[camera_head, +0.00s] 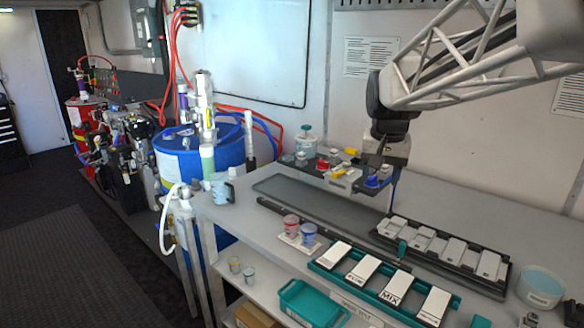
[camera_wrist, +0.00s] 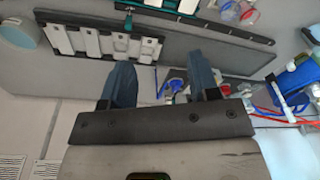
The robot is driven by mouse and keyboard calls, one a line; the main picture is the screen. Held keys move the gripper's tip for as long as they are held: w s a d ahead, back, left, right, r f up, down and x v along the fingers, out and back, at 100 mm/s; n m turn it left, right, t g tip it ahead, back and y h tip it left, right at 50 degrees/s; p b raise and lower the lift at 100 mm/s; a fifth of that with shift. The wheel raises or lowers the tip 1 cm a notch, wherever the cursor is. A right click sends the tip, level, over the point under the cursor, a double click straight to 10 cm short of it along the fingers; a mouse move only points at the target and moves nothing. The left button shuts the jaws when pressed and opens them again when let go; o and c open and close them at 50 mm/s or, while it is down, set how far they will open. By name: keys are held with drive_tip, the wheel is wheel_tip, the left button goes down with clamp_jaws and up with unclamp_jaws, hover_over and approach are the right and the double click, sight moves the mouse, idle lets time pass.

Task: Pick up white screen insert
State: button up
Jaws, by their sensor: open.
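Several white inserts stand in a row in a black rack (camera_head: 445,256) at the right of the bench; one white insert (camera_head: 454,250) is near its middle. The rack (camera_wrist: 150,50) also shows at upper left in the wrist view, with white inserts (camera_wrist: 84,41) in it. I cannot tell which one is the screen insert. A teal tray (camera_head: 328,267) in front holds white labelled plates (camera_head: 396,287). My gripper (camera_head: 382,182) hangs above the back of the bench, left of and higher than the rack. Its two blue-grey fingers (camera_wrist: 161,80) are apart with nothing between them.
Red and blue cups (camera_head: 308,235) stand on a small white stand left of the teal tray. Small valves and fittings (camera_head: 343,172) sit below and left of my gripper.

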drive_tip(key=w+d+m, duration=0.1)
drive_tip(key=w+d, duration=0.2)
drive_tip(key=w, duration=0.6)
drive_tip(key=w+d+m, duration=0.2)
drive_tip(key=w+d, duration=0.2)
drive_tip(key=w, duration=0.5)
drive_tip(key=m+g, duration=0.2)
approach(384, 171)
drive_tip(key=shift+w+d+r, duration=0.2)
drive_tip(key=shift+w+r, duration=0.1)
drive_tip(key=shift+r, duration=0.1)
drive_tip(key=shift+w+d+f, duration=0.15)
drive_tip(key=shift+w, duration=0.1)
drive_tip(key=shift+f, duration=1.25)
drive_tip(key=shift+f, duration=0.1)
drive_tip(key=shift+f, duration=2.55)
drive_tip(key=shift+c, duration=0.3)
